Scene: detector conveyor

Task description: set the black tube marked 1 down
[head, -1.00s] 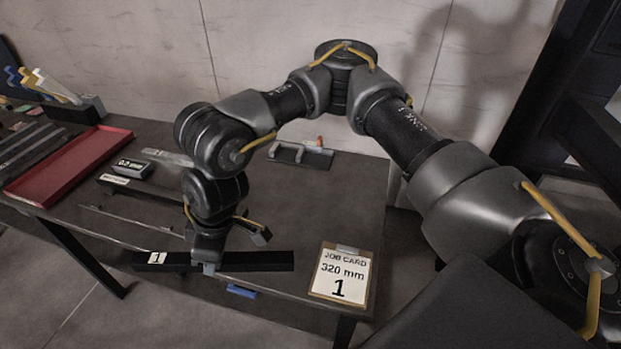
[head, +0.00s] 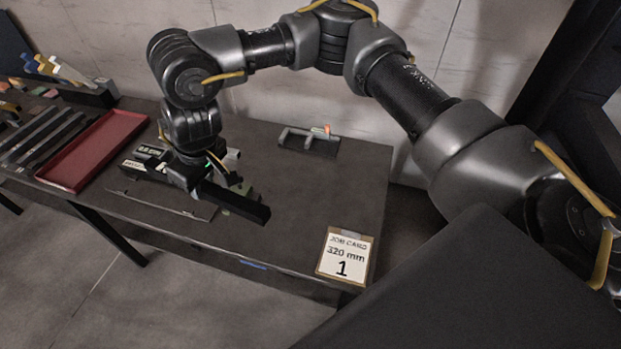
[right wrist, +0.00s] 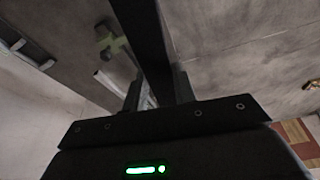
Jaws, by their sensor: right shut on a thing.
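The black tube (head: 240,204) is held by my right gripper (head: 197,187) over the table, slanting from upper left to lower right in the head view. A pale patch shows near its left end, too small to read as a number. In the right wrist view the tube (right wrist: 143,32) runs up between the two fingers of the right gripper (right wrist: 158,92), which is shut on it. I cannot tell whether the tube touches anything below. My left gripper is not in view.
A small readout (head: 150,152) lies just behind the tube, and a thin flat strip (head: 165,202) in front. A red tray (head: 95,150) lies left. A job card (head: 345,256) reading 320 mm, 1 sits at the front right corner. A small fixture (head: 309,141) stands behind. The right-middle tabletop is clear.

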